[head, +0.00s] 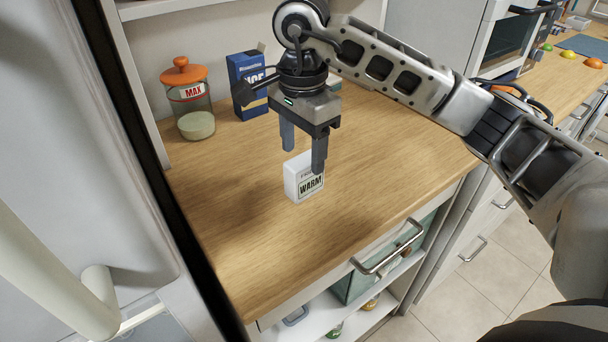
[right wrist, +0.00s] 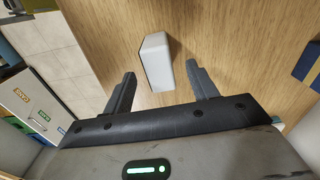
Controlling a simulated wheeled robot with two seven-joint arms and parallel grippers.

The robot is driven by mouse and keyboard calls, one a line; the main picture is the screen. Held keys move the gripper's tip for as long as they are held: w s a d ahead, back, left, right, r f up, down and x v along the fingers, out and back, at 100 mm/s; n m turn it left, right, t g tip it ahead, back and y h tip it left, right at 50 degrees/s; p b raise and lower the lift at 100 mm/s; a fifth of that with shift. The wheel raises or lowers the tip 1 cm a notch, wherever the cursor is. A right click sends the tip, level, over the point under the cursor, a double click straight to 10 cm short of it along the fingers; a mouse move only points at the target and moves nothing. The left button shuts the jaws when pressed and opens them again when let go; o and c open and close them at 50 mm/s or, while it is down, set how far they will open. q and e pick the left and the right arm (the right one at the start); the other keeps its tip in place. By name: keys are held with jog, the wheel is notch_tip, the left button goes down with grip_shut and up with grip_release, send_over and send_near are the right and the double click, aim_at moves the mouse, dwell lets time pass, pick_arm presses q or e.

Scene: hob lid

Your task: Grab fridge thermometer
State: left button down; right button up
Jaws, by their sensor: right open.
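The fridge thermometer (head: 304,182) is a small white box with a label reading "WARM", standing upright on the wooden counter. In the right wrist view the white thermometer (right wrist: 156,60) shows ahead of the gap between the fingers, a bit left of the middle of that gap. My right gripper (head: 304,160) is open and points down, just above and partly in front of the thermometer in the head view. Its two fingers also show spread apart in the right wrist view (right wrist: 160,82). I cannot tell whether a finger touches the thermometer. My left gripper is not in view.
A glass jar (head: 196,118) with an orange lid and a blue box (head: 246,92) stand at the back of the wooden counter (head: 250,240). A drawer handle (head: 388,250) sticks out below its front edge. The counter's front part is clear.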

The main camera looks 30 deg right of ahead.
aim_at(304, 159)
notch_tip(304, 159, down, 5)
jog(key=shift+d+p, duration=0.15)
jog(key=shift+p, duration=0.3)
jog(key=c, duration=1.1)
jog(key=shift+r, duration=0.15)
